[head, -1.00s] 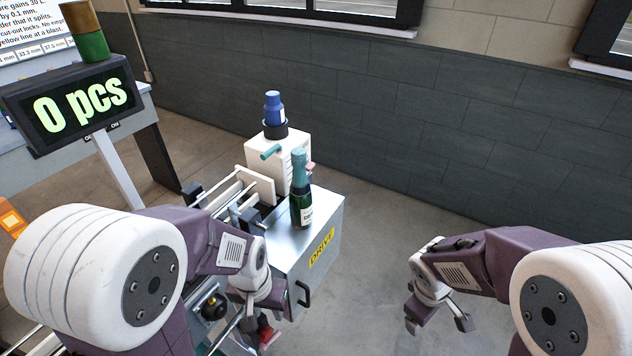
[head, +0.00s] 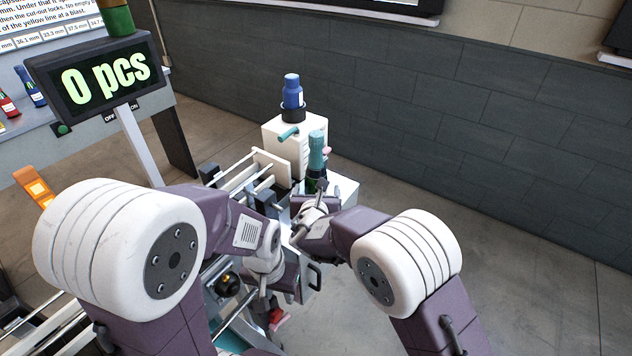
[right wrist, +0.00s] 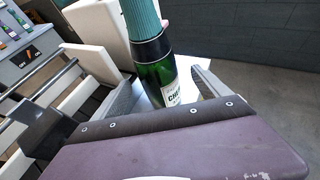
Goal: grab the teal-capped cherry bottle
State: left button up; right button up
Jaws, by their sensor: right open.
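The teal-capped bottle (head: 316,153) stands upright on the metal drive box (head: 343,190). In the right wrist view the dark green bottle (right wrist: 157,73) shows its teal cap and a white label with part of the word "CHERRY". My right gripper (right wrist: 165,95) is open, with one finger on each side of the bottle; I cannot tell whether either touches it. In the head view this gripper (head: 312,203) hides the bottle's lower part. My left gripper (head: 268,296) is low over the machine's rails; its fingers are too small and covered to read.
A white dispenser block (head: 285,143) with a blue bottle-shaped top (head: 292,92) stands just behind the bottle. A counter display (head: 98,83) reads "0 pcs" at the left. Rails (head: 238,174) run left of the drive box. The floor to the right is clear.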

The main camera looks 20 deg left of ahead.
aim_at(316, 182)
jog(key=p+x, duration=0.1)
jog(key=x, duration=0.4)
jog(key=shift+w+a+r+p, duration=0.15)
jog(key=shift+a+p, duration=0.05)
jog(key=shift+p, duration=0.2)
jog(key=shift+r, duration=0.1)
jog(key=c, duration=1.8)
jog(key=shift+r, duration=0.15)
grip_shut()
